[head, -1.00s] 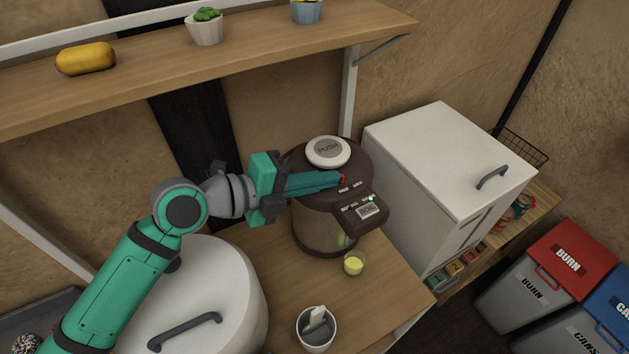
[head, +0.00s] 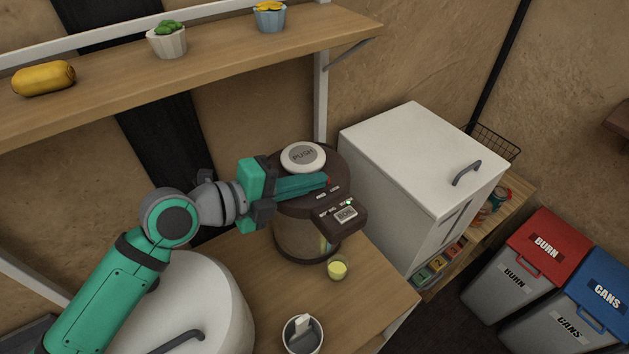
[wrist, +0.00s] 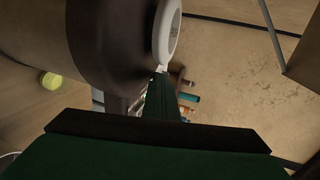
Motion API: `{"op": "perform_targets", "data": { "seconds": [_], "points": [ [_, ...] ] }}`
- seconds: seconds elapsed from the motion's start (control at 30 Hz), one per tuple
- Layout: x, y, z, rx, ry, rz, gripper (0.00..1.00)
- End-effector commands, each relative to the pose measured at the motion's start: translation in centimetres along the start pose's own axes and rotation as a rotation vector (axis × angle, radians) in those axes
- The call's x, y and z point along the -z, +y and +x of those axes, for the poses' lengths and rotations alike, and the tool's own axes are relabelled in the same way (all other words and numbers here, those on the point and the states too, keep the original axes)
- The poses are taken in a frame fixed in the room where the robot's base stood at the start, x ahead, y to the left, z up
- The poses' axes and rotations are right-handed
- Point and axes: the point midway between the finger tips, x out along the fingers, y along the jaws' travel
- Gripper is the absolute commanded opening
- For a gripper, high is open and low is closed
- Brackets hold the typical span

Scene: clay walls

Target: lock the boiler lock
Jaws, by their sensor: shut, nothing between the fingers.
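The boiler (head: 300,238) is a brown-lidded, glass-sided vessel on the wooden counter, with a round white PUSH button (head: 303,157) on top. Its front panel (head: 346,214) has a small display and a green light. A small red piece (head: 329,180), seemingly the lock, shows on the lid above the right one of two small white labels. My gripper (head: 326,182) is shut and empty, its tips at the red piece; touching or not is hard to tell. In the wrist view the dark fingers (wrist: 162,100) reach past the boiler (wrist: 110,45), and the red piece is not clear.
A yellow-filled cup (head: 338,268) and a grey-white pot (head: 303,335) stand on the counter (head: 380,285). A white cabinet (head: 400,190) is close on the right. A shelf (head: 200,60) with potted plants runs above my arm. A white lidded drum is below it.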

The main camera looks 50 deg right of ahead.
Motion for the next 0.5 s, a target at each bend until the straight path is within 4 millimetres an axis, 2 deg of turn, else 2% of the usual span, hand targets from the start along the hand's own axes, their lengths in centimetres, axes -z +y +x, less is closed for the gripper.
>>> {"op": "perform_targets", "data": {
  "seconds": [0.27,0.5],
  "points": [
    [0.0,0.2,-0.4,0.000,0.000,0.001,0.00],
    [0.6,1.1,-3.4,0.003,0.014,0.003,0.00]
  ]
}}
